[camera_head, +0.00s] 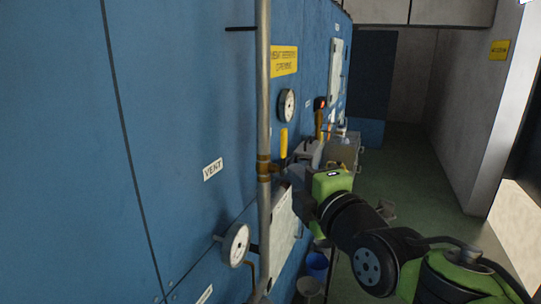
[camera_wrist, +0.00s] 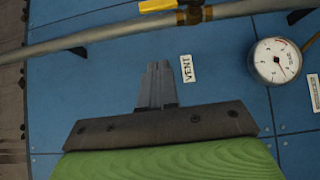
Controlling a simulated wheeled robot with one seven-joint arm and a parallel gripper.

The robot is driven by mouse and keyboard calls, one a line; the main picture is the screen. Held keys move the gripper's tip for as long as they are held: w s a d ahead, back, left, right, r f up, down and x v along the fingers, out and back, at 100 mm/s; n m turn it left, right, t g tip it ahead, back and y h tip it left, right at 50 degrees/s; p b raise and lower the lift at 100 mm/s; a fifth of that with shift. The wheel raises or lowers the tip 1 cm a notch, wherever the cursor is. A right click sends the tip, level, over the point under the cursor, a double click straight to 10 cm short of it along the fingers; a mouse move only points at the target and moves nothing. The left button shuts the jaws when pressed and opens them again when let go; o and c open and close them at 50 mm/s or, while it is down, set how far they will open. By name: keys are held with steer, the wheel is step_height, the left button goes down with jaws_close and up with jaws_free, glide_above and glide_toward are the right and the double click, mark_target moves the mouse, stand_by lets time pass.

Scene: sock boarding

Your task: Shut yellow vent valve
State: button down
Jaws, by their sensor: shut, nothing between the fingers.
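The yellow valve handle (camera_head: 284,142) stands upright beside the vertical metal pipe, above a brass valve body (camera_head: 264,168). In the wrist view the yellow handle (camera_wrist: 157,5) is cut by the top edge and lies roughly parallel to the pipe, with the brass body (camera_wrist: 192,14) at its right. A white VENT label (camera_head: 213,169) is on the blue panel left of the pipe. My gripper (camera_wrist: 158,68) is shut and empty, its fingers beside the VENT label and apart from the valve. In the head view its green body is right of and below the valve, and its fingertips are hard to make out.
The pipe (camera_head: 264,90) runs in front of the blue wall (camera_head: 190,90). Round gauges (camera_head: 236,245) (camera_head: 287,105) are mounted near it. Cluttered equipment (camera_head: 342,148) and a blue bucket (camera_head: 317,264) stand along the wall. The green floor (camera_head: 410,160) to the right is open.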

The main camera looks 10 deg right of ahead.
steer(key=d, duration=0.1)
steer(key=p, duration=0.3)
glide_toward(286, 148)
steer(key=w+a+r, duration=0.2)
steer(key=a, duration=0.3)
steer(key=w, duration=0.1)
steer(key=w+d+p, duration=0.1)
steer(key=w, duration=0.1)
steer(key=shift+w+d+f+p, duration=0.2)
steer(key=shift+w+d+p, duration=0.05)
steer(key=shift+d+p, duration=0.15)
steer(key=shift+w+d+f, duration=0.1)
steer(key=shift+w+d, duration=0.05)
steer(key=shift+d, duration=0.05)
